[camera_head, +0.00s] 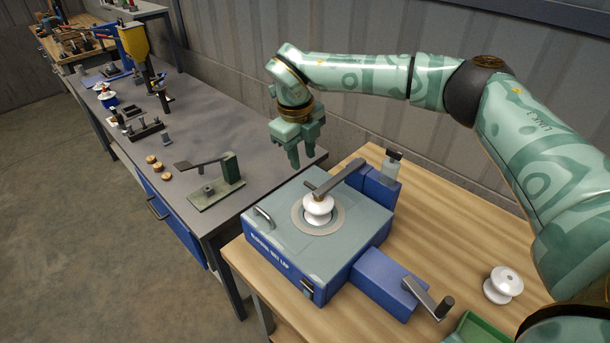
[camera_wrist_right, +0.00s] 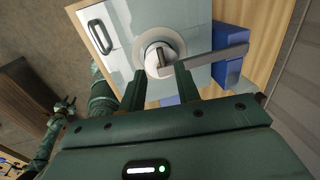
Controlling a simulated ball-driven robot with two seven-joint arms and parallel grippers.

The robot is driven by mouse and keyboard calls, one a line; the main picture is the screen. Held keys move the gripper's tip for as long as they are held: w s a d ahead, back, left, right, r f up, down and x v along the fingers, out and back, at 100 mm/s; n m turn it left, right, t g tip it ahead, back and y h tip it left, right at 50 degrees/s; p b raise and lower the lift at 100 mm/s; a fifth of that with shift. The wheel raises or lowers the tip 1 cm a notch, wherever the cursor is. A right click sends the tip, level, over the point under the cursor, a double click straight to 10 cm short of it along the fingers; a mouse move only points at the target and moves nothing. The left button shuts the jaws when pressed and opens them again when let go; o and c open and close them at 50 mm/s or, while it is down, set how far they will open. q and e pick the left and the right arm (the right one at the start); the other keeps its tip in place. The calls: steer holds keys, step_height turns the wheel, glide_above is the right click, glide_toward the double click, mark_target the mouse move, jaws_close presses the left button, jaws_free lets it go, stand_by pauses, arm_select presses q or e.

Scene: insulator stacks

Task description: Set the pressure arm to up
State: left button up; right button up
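The pressure arm (camera_head: 340,178) is a dark grey bar on the blue lap machine (camera_head: 275,240). It reaches from a blue block (camera_head: 378,188) at the back right to just over the white insulator (camera_head: 318,210). The bar lies low, its end at the insulator's top; whether they touch I cannot tell. My right gripper (camera_head: 300,158) hangs open and empty above and behind the machine, apart from the bar. In the right wrist view, the bar (camera_wrist_right: 218,60) shows beyond the spread fingers (camera_wrist_right: 163,88). Green parts of my left arm show at that view's left; its gripper is too small to read.
A crank handle (camera_head: 436,300) sticks out at the machine's front right. Another white insulator (camera_head: 503,285) stands on the wooden bench by a green tray (camera_head: 482,328). A grey table (camera_head: 225,120) at the left holds a lever fixture (camera_head: 216,190) and several small parts.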

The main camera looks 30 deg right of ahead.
mark_target(306, 182)
steer(key=f, duration=0.7)
steer(key=shift+w+d+f, duration=0.15)
steer(key=shift+d, duration=0.25)
jaws_close()
